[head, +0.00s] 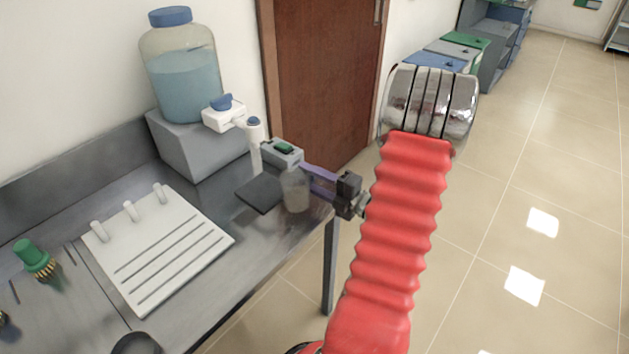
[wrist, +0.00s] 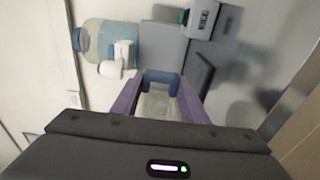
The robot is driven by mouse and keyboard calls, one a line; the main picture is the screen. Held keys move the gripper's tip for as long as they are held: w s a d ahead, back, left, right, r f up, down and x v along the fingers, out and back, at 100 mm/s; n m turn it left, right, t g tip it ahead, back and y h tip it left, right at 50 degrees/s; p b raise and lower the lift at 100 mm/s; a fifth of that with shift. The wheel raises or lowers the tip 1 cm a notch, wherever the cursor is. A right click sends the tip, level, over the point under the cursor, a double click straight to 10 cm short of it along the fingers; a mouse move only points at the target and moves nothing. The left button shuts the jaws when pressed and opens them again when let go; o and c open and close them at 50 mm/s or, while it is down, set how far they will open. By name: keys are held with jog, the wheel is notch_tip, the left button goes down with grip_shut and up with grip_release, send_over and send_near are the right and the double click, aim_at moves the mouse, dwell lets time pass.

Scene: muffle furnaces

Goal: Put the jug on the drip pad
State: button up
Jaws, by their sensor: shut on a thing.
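The jug (head: 295,192) is a small clear vessel at the right end of the bench. My gripper (head: 308,178) has purple fingers and is shut on the jug from the right. In the wrist view the jug (wrist: 158,104) sits between the two fingers (wrist: 158,88). The drip pad (head: 260,195) is a dark, flat square on the bench, just left of the jug. A dark slab that looks like the pad also shows in the wrist view (wrist: 199,75). The jug appears upright beside the pad's right edge. I cannot tell whether it touches the bench.
A grey device with a green display (head: 283,151) stands right behind the pad. A large water bottle (head: 182,78) with a white tap (head: 223,115) rests on a grey block (head: 195,150). A white rack with pegs (head: 160,250) lies front left. The bench edge is close to the jug.

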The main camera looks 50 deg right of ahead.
aim_at(312, 183)
jog(key=shift+w+a+f, duration=0.1)
jog(key=shift+w+f, duration=0.05)
jog(key=shift+w, duration=0.65)
jog(key=shift+w+f, duration=0.2)
jog(key=shift+w, duration=0.55)
jog(key=shift+w+a+f, duration=0.1)
jog(key=shift+w+f, duration=0.05)
jog(key=shift+w, duration=0.65)
jog(key=shift+w+f, duration=0.15)
jog(key=shift+w, duration=2.15)
jog(key=shift+w+f, duration=0.15)
jog(key=shift+w, duration=2.1)
jog(key=shift+f, duration=0.75)
jog(key=o, duration=1.5)
jog(key=shift+c, duration=0.2)
jog(key=shift+s, duration=0.1)
jog(key=s, duration=0.9)
jog(key=s+d, duration=0.1)
jog(key=s, duration=0.3)
jog(key=shift+s+d+f, duration=0.1)
jog(key=shift+s, duration=0.2)
